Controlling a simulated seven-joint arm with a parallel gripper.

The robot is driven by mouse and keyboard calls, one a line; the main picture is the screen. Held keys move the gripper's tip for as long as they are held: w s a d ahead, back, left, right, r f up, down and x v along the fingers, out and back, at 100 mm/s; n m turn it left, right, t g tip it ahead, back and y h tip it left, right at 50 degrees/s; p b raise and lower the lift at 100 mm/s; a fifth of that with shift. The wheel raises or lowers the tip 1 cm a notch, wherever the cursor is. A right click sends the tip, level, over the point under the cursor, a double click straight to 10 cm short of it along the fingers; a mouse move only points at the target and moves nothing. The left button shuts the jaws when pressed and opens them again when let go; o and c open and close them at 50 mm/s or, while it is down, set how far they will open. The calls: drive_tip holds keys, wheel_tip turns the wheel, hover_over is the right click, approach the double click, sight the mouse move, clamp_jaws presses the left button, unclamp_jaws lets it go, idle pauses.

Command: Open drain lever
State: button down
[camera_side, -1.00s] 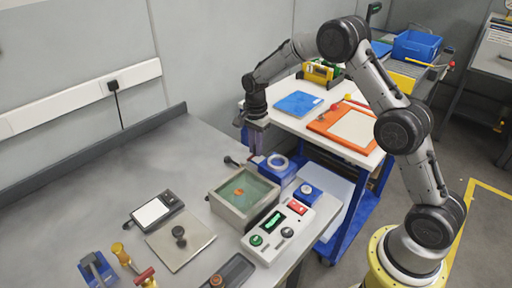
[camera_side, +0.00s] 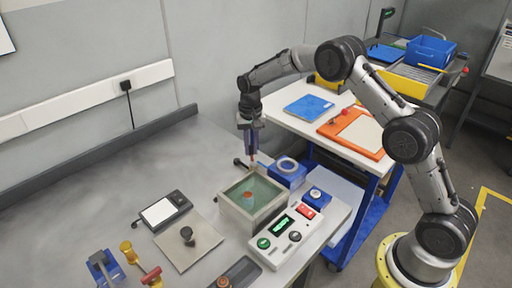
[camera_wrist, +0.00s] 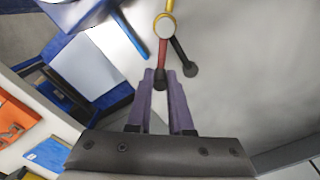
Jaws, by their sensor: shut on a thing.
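A grey open-topped tank (camera_side: 229,213) with green liquid stands near the bench's right edge in the side view. A thin red lever (camera_wrist: 162,52) with a dark tip shows in the wrist view, below a pale round cap. The lever's red also shows under my fingertips in the side view (camera_side: 253,158). My gripper (camera_wrist: 161,75), with purple fingers, points down behind the tank and is shut on the lever's dark end. A black-knobbed rod (camera_wrist: 190,69) lies just right of my fingertips; it also shows in the side view (camera_side: 239,162). The lever's base is hidden.
A control box (camera_side: 271,257) with buttons stands in front of the tank, a blue block with a ring (camera_side: 276,174) behind it. A trolley (camera_side: 290,132) stands beside the bench. A plate with a black knob (camera_side: 190,248) lies left. The bench behind it is clear.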

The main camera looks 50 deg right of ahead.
drive_tip(key=n, duration=0.1)
drive_tip(key=a+n, duration=0.1)
drive_tip(key=shift+w+a+r+n, duration=0.1)
drive_tip(key=shift+w+n, duration=0.2)
drive_tip(key=shift+w, duration=0.1)
drive_tip(key=shift+w+a+n, duration=0.1)
drive_tip(key=shift+a+n, duration=0.25)
drive_tip(key=shift+n, duration=0.4)
drive_tip(key=shift+w+a+n, duration=0.1)
drive_tip(key=shift+a+n, duration=0.25)
drive_tip(key=shift+n, duration=0.4)
drive_tip(key=c, duration=0.8)
unclamp_jaws()
wheel_tip(320, 180, up, 14)
drive_tip(key=shift+f, duration=0.1)
